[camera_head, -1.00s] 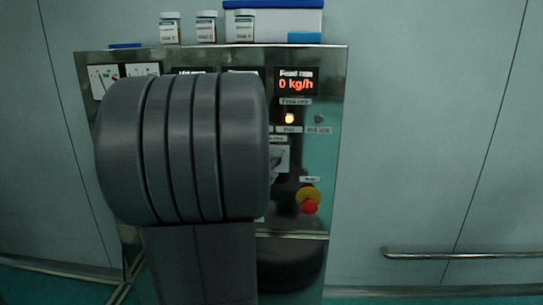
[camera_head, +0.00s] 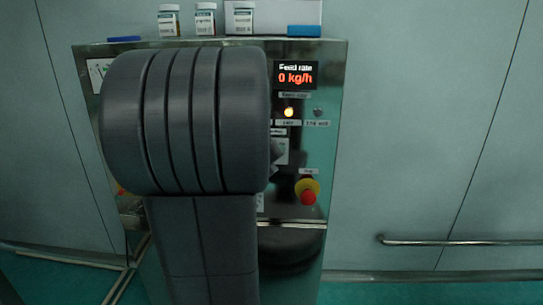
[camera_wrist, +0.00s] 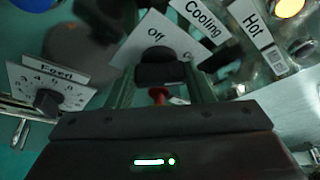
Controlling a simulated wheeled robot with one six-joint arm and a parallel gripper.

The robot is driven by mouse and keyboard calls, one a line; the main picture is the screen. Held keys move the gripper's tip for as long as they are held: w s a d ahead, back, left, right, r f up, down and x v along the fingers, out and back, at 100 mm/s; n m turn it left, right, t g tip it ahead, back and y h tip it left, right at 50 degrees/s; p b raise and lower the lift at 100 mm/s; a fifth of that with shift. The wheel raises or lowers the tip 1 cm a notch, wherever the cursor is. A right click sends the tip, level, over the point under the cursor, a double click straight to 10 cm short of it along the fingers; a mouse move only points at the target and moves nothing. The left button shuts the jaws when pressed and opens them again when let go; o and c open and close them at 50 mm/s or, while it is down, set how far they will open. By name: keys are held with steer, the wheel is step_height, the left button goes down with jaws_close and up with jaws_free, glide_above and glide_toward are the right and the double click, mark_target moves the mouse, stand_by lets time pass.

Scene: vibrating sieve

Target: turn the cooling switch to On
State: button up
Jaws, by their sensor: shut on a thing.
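In the wrist view, my gripper (camera_wrist: 160,73) is at the panel, over the lower part of a white switch plate (camera_wrist: 143,42) that reads "Off". The "Cooling" label (camera_wrist: 201,22) is beside this plate, to the upper right. The knob's exact angle cannot be told. A small red part (camera_wrist: 158,95) shows between the fingers. In the head view, my arm hides the gripper and the switch.
A "Feed" dial (camera_wrist: 47,101) is at left in the wrist view, and a "Hot" label (camera_wrist: 252,20) with a lit amber lamp (camera_wrist: 289,7) at right. The head view shows a red-and-yellow stop button (camera_head: 308,195), a "0 kg/h" display (camera_head: 296,76) and several jars (camera_head: 205,20) on top.

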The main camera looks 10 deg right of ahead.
steer(key=shift+f, duration=0.1)
steer(key=o, duration=1)
steer(key=shift+c, duration=0.2)
steer(key=shift+s, duration=0.1)
steer(key=p+v, duration=0.2)
steer(key=v, duration=1.1)
steer(key=shift+s+a+p, duration=0.2)
steer(key=shift+s+p, duration=0.1)
steer(key=shift+p, duration=0.1)
steer(key=b+x, duration=0.2)
steer(key=x, duration=1.2)
steer(key=shift+r+b, duration=0.25)
steer(key=shift+b, duration=0.15)
